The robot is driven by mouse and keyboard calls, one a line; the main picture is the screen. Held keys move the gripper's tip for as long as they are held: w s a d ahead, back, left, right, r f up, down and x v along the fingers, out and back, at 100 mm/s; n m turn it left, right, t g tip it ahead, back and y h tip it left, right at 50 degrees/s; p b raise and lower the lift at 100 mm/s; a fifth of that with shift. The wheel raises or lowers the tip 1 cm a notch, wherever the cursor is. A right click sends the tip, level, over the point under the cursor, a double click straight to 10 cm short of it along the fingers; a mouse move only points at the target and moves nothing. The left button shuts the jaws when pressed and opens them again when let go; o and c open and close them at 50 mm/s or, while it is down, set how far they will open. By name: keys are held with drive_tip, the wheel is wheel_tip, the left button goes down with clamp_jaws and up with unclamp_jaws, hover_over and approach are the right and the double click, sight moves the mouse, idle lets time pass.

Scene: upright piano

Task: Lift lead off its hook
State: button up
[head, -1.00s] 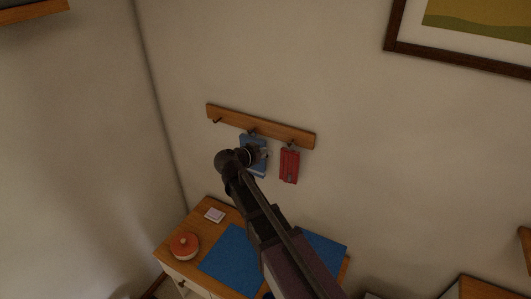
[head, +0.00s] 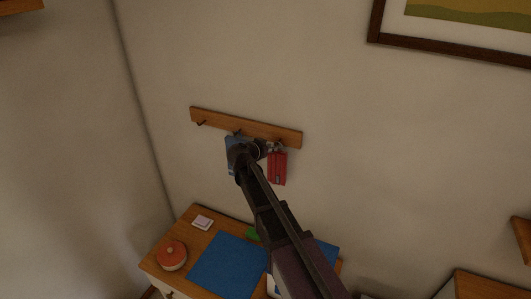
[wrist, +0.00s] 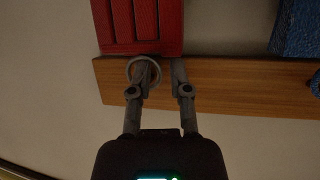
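The lead, a red folded strap (head: 278,168), hangs from the right part of a wooden hook board on the wall. In the wrist view, which is upside down, the red lead (wrist: 140,22) fills the top, with a metal ring (wrist: 143,72) at its end in front of the wooden board (wrist: 225,82). My gripper (wrist: 163,72) has its fingertips at the board, with a narrow gap between them. One finger overlaps the ring; I cannot tell whether it passes through it. In the head view, my gripper (head: 268,148) is just left of the lead's top. The hook is largely hidden.
A blue textured item (head: 232,158) hangs left of the lead, partly behind my arm. A free hook (head: 202,123) is at the board's left. Below stands a wooden desk with a blue mat (head: 222,265) and a round red container (head: 172,256).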

drive_tip(key=shift+x, duration=0.8)
drive_tip(key=shift+c, duration=0.3)
clamp_jaws()
drive_tip(key=shift+r+p, duration=1.05)
drive_tip(key=shift+r, duration=0.15)
drive_tip(key=shift+s, duration=0.15)
drive_tip(key=shift+s+a, duration=0.25)
drive_tip(key=shift+s, duration=0.35)
drive_tip(key=shift+s+a+f, duration=0.1)
drive_tip(key=shift+s+a, duration=0.1)
drive_tip(key=shift+s, duration=0.35)
